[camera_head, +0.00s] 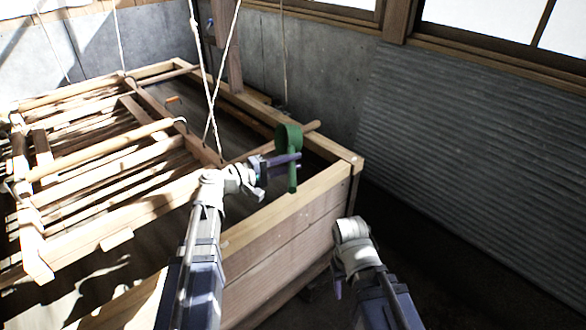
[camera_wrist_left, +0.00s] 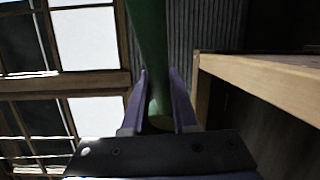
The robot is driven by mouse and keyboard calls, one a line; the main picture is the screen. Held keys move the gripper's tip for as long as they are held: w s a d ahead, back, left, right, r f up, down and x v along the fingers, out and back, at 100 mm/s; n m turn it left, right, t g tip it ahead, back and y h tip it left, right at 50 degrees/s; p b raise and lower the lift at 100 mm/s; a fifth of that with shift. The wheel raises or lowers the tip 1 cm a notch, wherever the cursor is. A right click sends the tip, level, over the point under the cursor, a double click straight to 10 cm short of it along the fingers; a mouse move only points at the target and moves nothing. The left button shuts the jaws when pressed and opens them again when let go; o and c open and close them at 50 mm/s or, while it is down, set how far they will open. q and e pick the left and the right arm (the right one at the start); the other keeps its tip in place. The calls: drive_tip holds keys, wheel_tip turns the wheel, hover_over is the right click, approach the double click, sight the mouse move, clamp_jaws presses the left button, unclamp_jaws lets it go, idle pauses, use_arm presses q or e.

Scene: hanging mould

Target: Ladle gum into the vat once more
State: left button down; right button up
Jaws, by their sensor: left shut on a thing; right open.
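A green ladle (camera_head: 289,138) is held by my left gripper (camera_head: 284,161) over the right end of the wooden vat (camera_head: 290,204), near its front rim. Its cup is at the top in the head view and its handle hangs down through the jaws. The cup's contents are hidden. In the left wrist view the green handle (camera_wrist_left: 149,40) runs between the two fingers of my left gripper (camera_wrist_left: 158,88). My right gripper (camera_head: 340,287) is open and empty, low outside the vat's right front side; its fingers are mostly hidden.
A slatted wooden mould frame (camera_head: 95,160) hangs on ropes (camera_head: 216,95) over the vat's left and middle. A wooden stick (camera_head: 306,130) lies across the vat behind the ladle. A corrugated wall (camera_head: 460,150) stands at right. Dark floor beside the vat is clear.

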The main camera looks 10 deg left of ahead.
use_arm(q)
drive_tip(key=shift+s+a+f+t+h+b, duration=0.3)
drive_tip(key=shift+f+t+h+b, duration=0.25)
drive_tip(key=shift+b, duration=1.35)
drive_tip(key=shift+s+a+f+t+h+b, duration=0.15)
drive_tip(key=shift+a+f+t+h+b, duration=0.4)
drive_tip(key=shift+b, duration=1.3)
drive_tip(key=shift+d+r, duration=0.15)
drive_tip(key=shift+d, duration=0.1)
